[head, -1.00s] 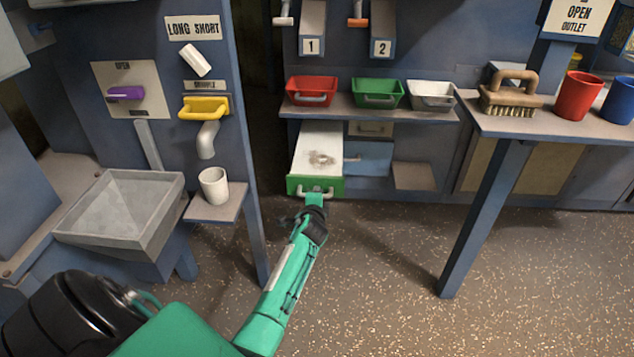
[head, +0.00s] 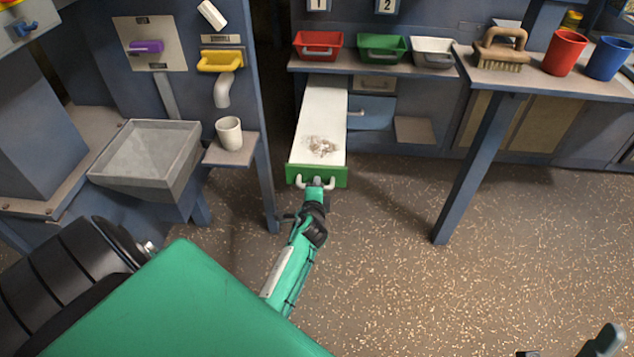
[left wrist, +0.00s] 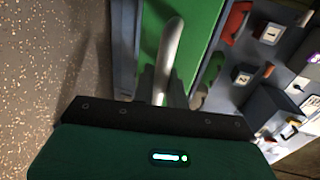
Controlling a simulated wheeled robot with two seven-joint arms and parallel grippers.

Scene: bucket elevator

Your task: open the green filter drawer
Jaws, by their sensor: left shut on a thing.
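The green filter drawer (head: 300,174) is pulled well out of the blue cabinet. Its long white inside (head: 322,108) shows, with a small clump of pale debris (head: 322,146) near the front. My left gripper (head: 316,186) is shut on the pale handle of the drawer's green front. In the left wrist view the handle (left wrist: 170,50) runs down between the fingers, beside the green front (left wrist: 207,30). A grey and dark part at the bottom right corner of the head view seems to be my right gripper (head: 603,342), mostly cut off.
A blue post (head: 478,150) holds the bench on the right. A post stands close to the left of the drawer, beside a small shelf with a white cup (head: 229,133). Red (head: 318,45), green and white bins sit above. The speckled floor in front is clear.

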